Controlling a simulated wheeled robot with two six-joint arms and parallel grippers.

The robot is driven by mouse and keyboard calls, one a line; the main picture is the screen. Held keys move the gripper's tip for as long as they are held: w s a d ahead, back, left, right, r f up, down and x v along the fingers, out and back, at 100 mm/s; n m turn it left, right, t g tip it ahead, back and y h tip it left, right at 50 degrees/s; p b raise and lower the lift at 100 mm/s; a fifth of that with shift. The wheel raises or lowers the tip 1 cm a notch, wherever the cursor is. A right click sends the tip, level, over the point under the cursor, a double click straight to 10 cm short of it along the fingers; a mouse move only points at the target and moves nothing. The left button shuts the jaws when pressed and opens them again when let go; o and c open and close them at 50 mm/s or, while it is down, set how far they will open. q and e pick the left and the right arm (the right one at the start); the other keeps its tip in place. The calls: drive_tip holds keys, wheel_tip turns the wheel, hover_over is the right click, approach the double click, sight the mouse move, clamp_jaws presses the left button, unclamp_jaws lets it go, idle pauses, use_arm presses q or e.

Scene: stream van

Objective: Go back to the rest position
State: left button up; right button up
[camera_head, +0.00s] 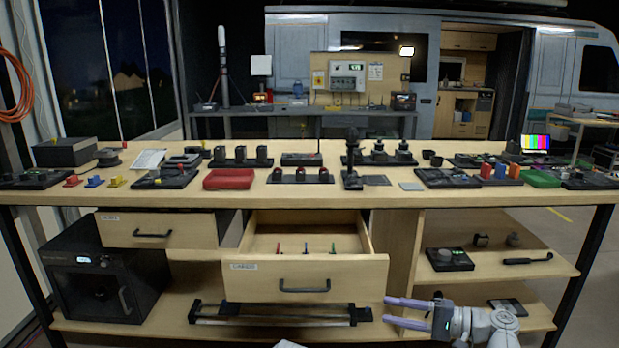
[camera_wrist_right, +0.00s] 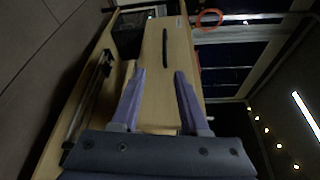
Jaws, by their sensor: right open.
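My right gripper (camera_head: 405,312) is at the lower right of the head view, in front of the workbench's lower shelf. Its two purple fingers point left and stand apart with nothing between them. The fingers also show open and empty in the right wrist view (camera_wrist_right: 158,100), with the front of a wooden drawer (camera_wrist_right: 165,50) beyond them. My left gripper does not show in either view.
The workbench (camera_head: 400,200) is crowded with small devices. Its middle drawer (camera_head: 290,268) is pulled open and holds several small coloured items. The left drawer (camera_head: 157,230) also stands out. A black box-shaped machine (camera_head: 100,280) is at lower left.

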drive_tip(key=s+a+f+n+g+h, duration=0.3)
drive_tip(key=s+a+f+g+h, duration=0.2)
drive_tip(key=a+f, duration=0.6)
drive_tip(key=s+a+f+n+g+h, duration=0.2)
drive_tip(key=s+f+n+h, duration=0.7)
drive_tip(key=h, duration=0.3)
use_arm(q)
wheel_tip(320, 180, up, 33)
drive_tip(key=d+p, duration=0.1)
drive_tip(key=p, duration=3.2)
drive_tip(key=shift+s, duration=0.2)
use_arm(e)
wheel_tip(320, 180, up, 33)
drive_tip(key=m, duration=0.1)
drive_tip(key=shift+s+m, duration=0.25)
drive_tip(key=shift+m, duration=0.05)
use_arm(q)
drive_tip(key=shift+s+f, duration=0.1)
use_arm(e)
drive_tip(key=shift+s+f, duration=0.1)
